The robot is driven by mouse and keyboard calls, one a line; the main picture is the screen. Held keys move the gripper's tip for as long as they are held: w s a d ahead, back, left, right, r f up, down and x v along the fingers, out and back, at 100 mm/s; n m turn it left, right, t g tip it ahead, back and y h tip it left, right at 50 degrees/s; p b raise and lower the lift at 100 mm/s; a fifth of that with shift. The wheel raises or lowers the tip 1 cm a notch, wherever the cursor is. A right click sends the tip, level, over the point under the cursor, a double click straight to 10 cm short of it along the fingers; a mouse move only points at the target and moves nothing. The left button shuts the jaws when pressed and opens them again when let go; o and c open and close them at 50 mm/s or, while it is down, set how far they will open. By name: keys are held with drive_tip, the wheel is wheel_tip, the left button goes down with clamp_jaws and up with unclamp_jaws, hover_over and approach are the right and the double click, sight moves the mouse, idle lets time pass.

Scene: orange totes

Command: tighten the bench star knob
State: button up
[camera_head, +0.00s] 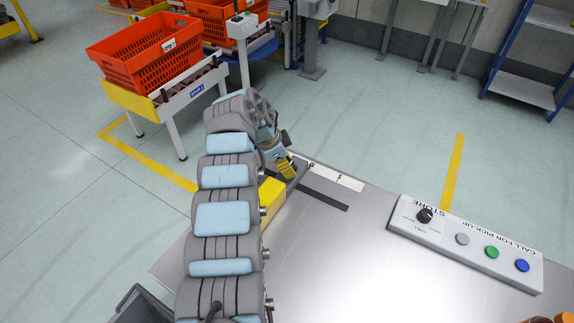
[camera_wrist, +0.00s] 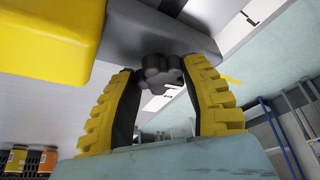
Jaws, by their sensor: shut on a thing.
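The star knob (camera_wrist: 162,70) is dark and lobed, and shows in the wrist view at the side of a grey block (camera_wrist: 150,30). My gripper (camera_wrist: 165,85) has its two yellow, ribbed fingers on either side of the knob, shut on it. In the head view my gripper (camera_head: 287,167) is at the far left part of the metal bench (camera_head: 330,245), beside a yellow block (camera_head: 270,195). The yellow block also shows in the wrist view (camera_wrist: 45,35). The knob itself is hidden in the head view by my gripper and arm.
A control box (camera_head: 465,245) with a black dial and several buttons stands on the bench at right. A dark slot strip (camera_head: 322,194) and white scale label (camera_head: 335,177) lie near the gripper. Orange totes (camera_head: 145,50) sit on a conveyor at back left. The bench middle is clear.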

drive_tip(key=shift+f, duration=0.1)
drive_tip(key=o, duration=0.9)
drive_tip(key=shift+d, duration=0.1)
drive_tip(key=shift+o, duration=0.2)
drive_tip(key=v, duration=1.2)
